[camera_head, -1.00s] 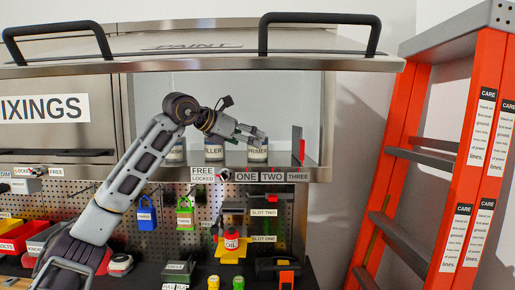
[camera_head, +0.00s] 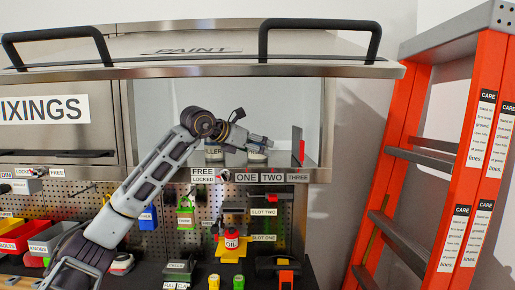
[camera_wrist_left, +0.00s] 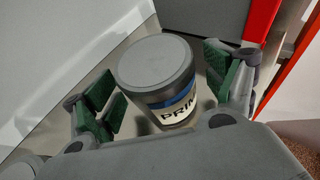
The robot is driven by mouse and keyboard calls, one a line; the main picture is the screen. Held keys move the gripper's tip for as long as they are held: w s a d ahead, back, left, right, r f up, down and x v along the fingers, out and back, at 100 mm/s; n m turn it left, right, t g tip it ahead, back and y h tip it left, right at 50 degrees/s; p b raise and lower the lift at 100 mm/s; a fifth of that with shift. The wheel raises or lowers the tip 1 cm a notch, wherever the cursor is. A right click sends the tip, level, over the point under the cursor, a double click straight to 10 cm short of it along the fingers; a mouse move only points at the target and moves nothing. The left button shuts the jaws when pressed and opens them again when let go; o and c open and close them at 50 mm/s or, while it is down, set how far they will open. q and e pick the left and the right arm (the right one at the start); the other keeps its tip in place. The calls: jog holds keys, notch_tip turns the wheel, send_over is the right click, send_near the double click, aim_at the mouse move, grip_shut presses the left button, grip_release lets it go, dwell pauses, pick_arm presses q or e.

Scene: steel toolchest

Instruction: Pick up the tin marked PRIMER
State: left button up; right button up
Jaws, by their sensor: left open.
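The PRIMER tin (camera_head: 257,158) stands upright on the floor of the open paint compartment. In the head view my left gripper (camera_head: 262,142) is over it and hides most of it. In the left wrist view the tin (camera_wrist_left: 156,62) has a grey lid, a blue band and a pale label reading "PRIM". My left gripper (camera_wrist_left: 165,88) is open, with one green-padded finger on each side of the tin. A gap shows between each pad and the tin. My right gripper is not in view.
The FILLER tin (camera_head: 213,154) stands left of the PRIMER tin, partly hidden by my arm. A red upright piece (camera_head: 301,150) stands to the right, inside the compartment. The raised door (camera_head: 200,68) hangs above. An orange ladder (camera_head: 465,130) stands at the right.

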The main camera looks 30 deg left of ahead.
pick_arm(q)
jog(key=shift+w+d+f, duration=0.1)
jog(key=shift+w+f, duration=0.05)
jog(key=shift+w, duration=0.25)
jog(key=c, duration=1.3)
jog(key=shift+c, duration=0.2)
jog(key=shift+r, duration=0.25)
